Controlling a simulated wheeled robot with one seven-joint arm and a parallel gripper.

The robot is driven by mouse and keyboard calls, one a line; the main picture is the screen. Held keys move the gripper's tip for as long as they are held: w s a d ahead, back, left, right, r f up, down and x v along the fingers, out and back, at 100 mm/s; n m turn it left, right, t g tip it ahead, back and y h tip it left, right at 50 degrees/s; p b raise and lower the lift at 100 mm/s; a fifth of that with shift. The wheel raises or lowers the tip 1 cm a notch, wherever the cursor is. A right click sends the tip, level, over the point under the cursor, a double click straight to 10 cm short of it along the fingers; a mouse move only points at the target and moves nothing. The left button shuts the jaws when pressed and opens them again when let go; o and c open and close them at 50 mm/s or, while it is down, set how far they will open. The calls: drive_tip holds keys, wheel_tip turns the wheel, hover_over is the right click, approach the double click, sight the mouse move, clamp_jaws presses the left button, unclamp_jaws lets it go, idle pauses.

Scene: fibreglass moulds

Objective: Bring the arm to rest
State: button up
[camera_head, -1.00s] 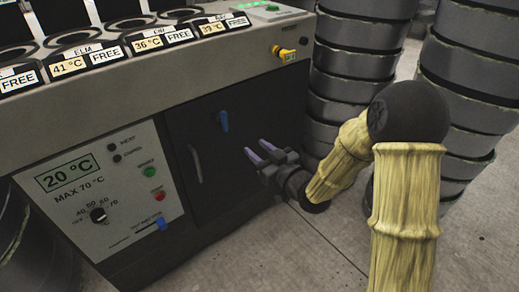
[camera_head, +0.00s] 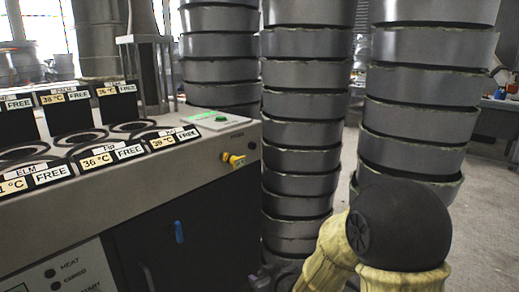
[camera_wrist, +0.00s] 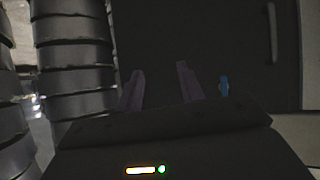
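My arm (camera_head: 330,262), in a yellowish sleeve with a dark round joint, is at the lower right of the head view. It is bent, and its lower part runs out of the bottom of the picture. My gripper (camera_wrist: 160,88) shows in the wrist view with two purple-grey fingers apart and nothing between them. It faces the dark cabinet door (camera_wrist: 215,40) of the machine. I cannot tell how far the fingertips are from the door. In the head view the fingers are out of sight.
The machine (camera_head: 190,185) has round wells with temperature and FREE labels, a yellow valve handle (camera_head: 233,160) and a blue latch (camera_head: 179,232). Tall stacks of grey moulds (camera_head: 300,130) and (camera_head: 425,110) stand behind my arm. Bare floor (camera_head: 348,165) shows between and beyond the stacks.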

drive_tip(key=s+d+f+m+g+h, duration=0.1)
drive_tip(key=s+d+m+g+h, duration=0.5)
drive_tip(key=s+d, duration=1.05)
wheel_tip(320, 180, up, 32)
drive_tip(key=s+a+g+p, duration=0.1)
drive_tip(key=a+p, duration=0.1)
drive_tip(key=p, duration=3)
drive_tip(key=shift+s+r+m+g+y+p, duration=0.25)
drive_tip(key=shift+m+g+y+p, duration=0.05)
drive_tip(key=shift+p, duration=0.05)
